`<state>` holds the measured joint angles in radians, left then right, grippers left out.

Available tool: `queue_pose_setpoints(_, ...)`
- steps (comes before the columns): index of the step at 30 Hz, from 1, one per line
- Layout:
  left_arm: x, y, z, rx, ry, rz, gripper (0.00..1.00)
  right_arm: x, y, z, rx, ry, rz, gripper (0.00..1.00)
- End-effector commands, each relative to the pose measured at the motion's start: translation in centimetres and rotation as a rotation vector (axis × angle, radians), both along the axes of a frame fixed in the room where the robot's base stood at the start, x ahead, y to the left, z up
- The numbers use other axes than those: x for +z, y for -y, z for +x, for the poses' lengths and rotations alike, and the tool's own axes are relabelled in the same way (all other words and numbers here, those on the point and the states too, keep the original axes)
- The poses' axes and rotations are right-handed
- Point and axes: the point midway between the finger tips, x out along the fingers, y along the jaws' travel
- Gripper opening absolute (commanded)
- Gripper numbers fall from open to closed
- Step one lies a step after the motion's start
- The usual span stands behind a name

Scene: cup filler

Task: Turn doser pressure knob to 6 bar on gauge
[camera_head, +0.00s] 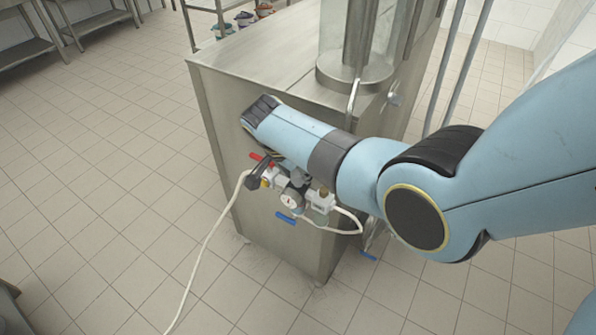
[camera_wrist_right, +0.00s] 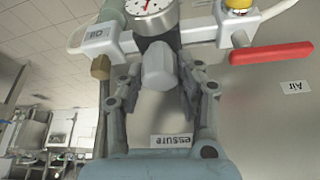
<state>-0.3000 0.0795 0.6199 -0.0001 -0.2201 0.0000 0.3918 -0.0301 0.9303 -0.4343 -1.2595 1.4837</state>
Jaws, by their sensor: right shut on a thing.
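The doser pressure knob (camera_wrist_right: 158,66) is a pale grey cap below the gauge in the right wrist view. My right gripper (camera_wrist_right: 160,76) has a finger on each side of it and is shut on it. The round white gauge (camera_wrist_right: 148,8) has a red needle and is cut off by the top edge, so I cannot tell its reading. The gauge (camera_head: 291,199) also shows small in the head view, on the front of the steel doser (camera_head: 225,110). There my right arm hides most of the knob area. My left gripper is out of view.
A red lever (camera_wrist_right: 271,53) sits right of the knob in the wrist view. A blue lever (camera_head: 286,218) is below the gauge in the head view. A white hose (camera_head: 207,240) runs down to the tiled floor.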

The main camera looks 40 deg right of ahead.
Motion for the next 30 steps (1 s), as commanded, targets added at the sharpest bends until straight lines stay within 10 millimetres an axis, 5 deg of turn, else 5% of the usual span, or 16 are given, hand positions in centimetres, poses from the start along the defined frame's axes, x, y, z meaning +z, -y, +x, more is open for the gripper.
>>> queue_pose_setpoints(8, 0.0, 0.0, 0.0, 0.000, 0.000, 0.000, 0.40, 0.0, -0.1, 0.0, 0.001, -0.001, 0.002, 0.02)
queue_pose_setpoints(9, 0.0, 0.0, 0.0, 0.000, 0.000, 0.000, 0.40, 0.0, -0.1, 0.0, 0.001, -0.001, 0.002, 0.36)
queue_pose_setpoints(14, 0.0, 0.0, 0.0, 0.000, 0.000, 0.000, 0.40, 0.0, 0.0, 0.0, 0.001, -0.001, 0.001, 0.57)
queue_pose_setpoints(23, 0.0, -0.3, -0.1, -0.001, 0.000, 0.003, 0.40, 0.1, -0.1, 0.0, 0.001, 0.000, 0.001, 0.57)
queue_pose_setpoints(30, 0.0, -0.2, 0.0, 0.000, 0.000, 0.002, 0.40, 3.0, -1.3, -0.2, 0.001, 0.004, 0.003, 0.57)
